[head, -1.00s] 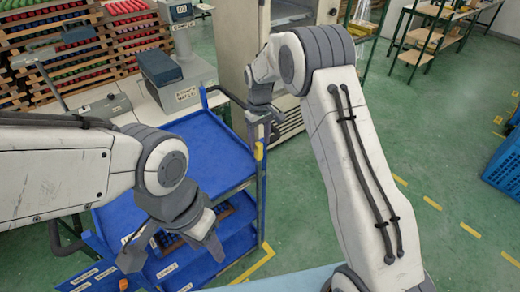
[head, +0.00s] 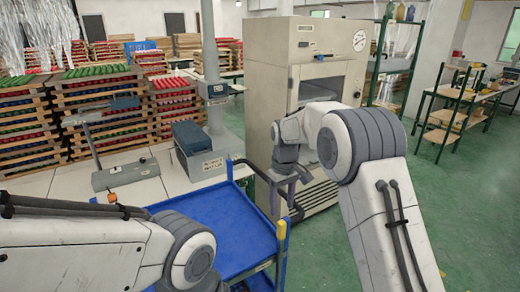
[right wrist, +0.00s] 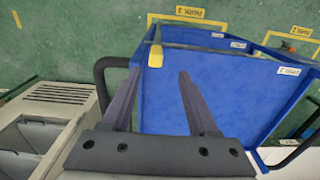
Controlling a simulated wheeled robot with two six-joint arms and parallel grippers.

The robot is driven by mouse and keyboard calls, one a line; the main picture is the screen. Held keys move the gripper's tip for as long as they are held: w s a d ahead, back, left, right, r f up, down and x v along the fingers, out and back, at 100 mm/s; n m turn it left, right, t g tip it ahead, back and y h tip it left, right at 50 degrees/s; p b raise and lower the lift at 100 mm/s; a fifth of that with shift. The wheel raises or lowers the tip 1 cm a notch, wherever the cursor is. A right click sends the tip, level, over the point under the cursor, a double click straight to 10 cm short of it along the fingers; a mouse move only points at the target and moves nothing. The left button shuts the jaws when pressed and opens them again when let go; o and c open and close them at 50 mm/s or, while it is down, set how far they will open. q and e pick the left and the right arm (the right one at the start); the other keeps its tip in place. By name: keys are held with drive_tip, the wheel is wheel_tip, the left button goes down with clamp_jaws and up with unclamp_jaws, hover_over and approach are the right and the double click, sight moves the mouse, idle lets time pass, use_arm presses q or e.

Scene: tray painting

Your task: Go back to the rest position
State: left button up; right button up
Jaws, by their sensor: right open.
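My right gripper (head: 284,198) is open and empty.
The cabinet (head: 265,75) stands behind the right gripper. A white table (head: 135,185) with a grey device (head: 192,138) stands behind the cart. Stacked trays (head: 100,105) fill the back left. Green floor (head: 450,215) is free at right.

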drive_tip(key=s+a+r+n, duration=0.1)
drive_tip(key=s+a+r, duration=0.25)
drive_tip(key=s, duration=0.55)
drive_tip(key=s+a+r, duration=0.2)
drive_tip(key=s+a, duration=0.3)
drive_tip(key=s, duration=0.4)
drive_tip(key=s+d+f+y, duration=0.1)
drive_tip(key=s+d+f, duration=0.1)
drive_tip(key=s, duration=1.6)
drive_tip(key=shift+d+n, duration=0.2)
drive_tip(key=shift+n, duration=0.2)
